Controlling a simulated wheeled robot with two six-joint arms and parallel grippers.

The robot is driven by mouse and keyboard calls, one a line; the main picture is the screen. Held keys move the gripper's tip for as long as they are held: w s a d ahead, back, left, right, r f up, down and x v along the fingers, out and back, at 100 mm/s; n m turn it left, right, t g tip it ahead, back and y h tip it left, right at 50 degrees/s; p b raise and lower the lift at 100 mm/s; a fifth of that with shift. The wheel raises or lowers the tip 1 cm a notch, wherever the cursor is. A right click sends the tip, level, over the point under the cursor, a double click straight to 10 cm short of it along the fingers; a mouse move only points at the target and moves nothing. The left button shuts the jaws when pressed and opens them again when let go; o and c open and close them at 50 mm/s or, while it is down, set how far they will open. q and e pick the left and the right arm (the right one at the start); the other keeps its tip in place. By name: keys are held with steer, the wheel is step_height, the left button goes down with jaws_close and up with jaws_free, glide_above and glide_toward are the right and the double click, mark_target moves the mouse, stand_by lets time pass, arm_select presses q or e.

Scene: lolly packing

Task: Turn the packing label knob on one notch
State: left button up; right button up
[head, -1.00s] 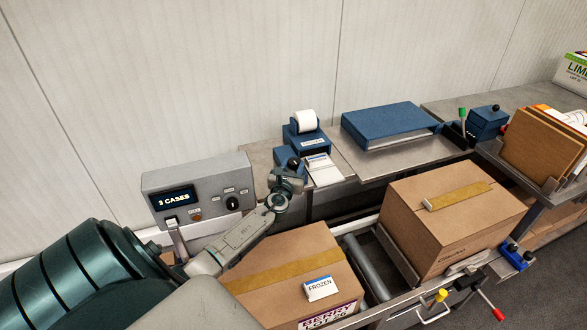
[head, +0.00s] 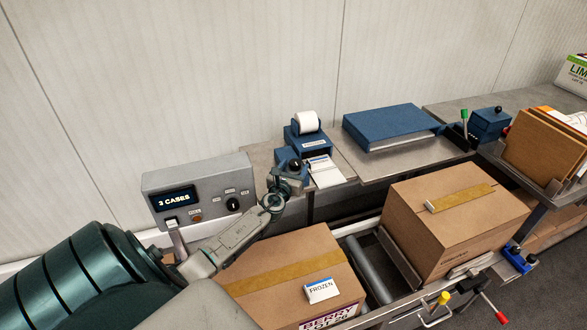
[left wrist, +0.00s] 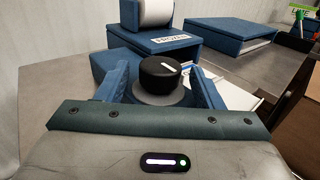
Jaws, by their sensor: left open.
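My right gripper is out of view.
A white roll (head: 307,122) tops the printer, and printed labels (head: 324,171) lie beside it. A grey control box (head: 198,187) reads "3 CASES". A carton (head: 290,262) lies below my left arm. Another carton (head: 455,215) stands to the right.

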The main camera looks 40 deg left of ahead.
arm_select(q)
steer(key=v, duration=1)
steer(key=shift+s+d, duration=0.15)
steer(key=shift+s, duration=0.25)
steer(key=shift+f, duration=0.1)
